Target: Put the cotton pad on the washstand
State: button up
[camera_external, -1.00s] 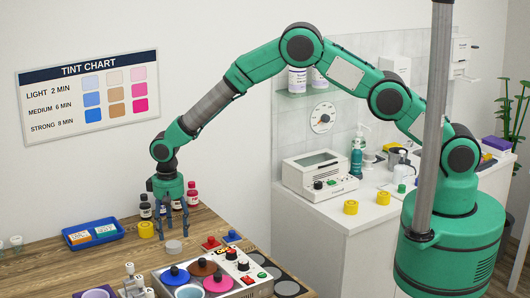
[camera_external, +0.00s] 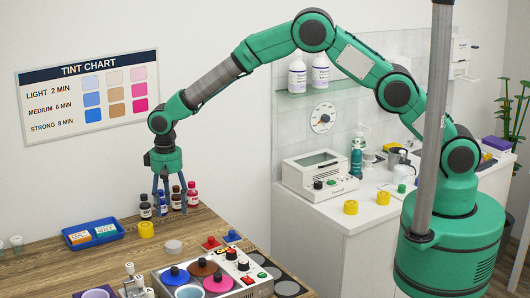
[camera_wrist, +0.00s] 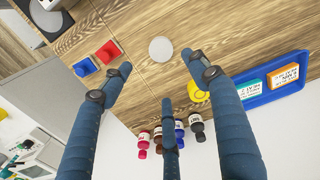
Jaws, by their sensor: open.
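The cotton pad, seen as a pale round disc (camera_external: 173,246), lies flat on the wooden table near its middle. It also shows in the wrist view (camera_wrist: 161,49), beyond my fingertips. My gripper (camera_external: 168,203) hangs above the table, fingers pointing down, a little behind and above the disc. It is open with nothing between its fingers; the spread blue fingers also show in the wrist view (camera_wrist: 160,80). The white cabinet (camera_external: 372,248) at the right, with soap bottles on its top, appears to be the washstand.
Small bottles (camera_external: 192,195) stand close behind my fingers. A yellow round container (camera_external: 146,229) and a blue tray (camera_external: 92,234) lie to the left. Red (camera_external: 211,243) and blue (camera_external: 232,237) knobbed pieces are right of the disc. A control box with coloured bowls (camera_external: 244,271) stands in front.

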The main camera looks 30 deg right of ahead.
dwell(0.7)
jog(key=w+d+r+t+y, duration=0.1)
jog(key=w+d+r, duration=0.1)
jog(key=d+r, duration=1.05)
jog(key=w+d+r, duration=0.3)
jog(key=d+r, duration=0.9)
jog(key=d, duration=0.1)
jog(key=s+d+r+m+t, duration=0.1)
jog(key=s+d+r, duration=0.35)
jog(key=d, duration=0.55)
jog(key=s+d+r+m+t, duration=0.1)
jog(key=s+d+r, duration=0.2)
jog(key=d+r, duration=0.5)
jog(key=s+d+f+t+h, duration=0.1)
jog(key=s+d+t, duration=0.1)
jog(key=s+d, duration=2.1)
jog(key=shift+s+d+f+m+t, duration=0.2)
jog(key=shift+s+m+t, duration=0.1)
jog(key=shift+s+m, duration=0.15)
jog(key=shift+o, duration=0.6)
jog(key=shift+a+r, duration=0.1)
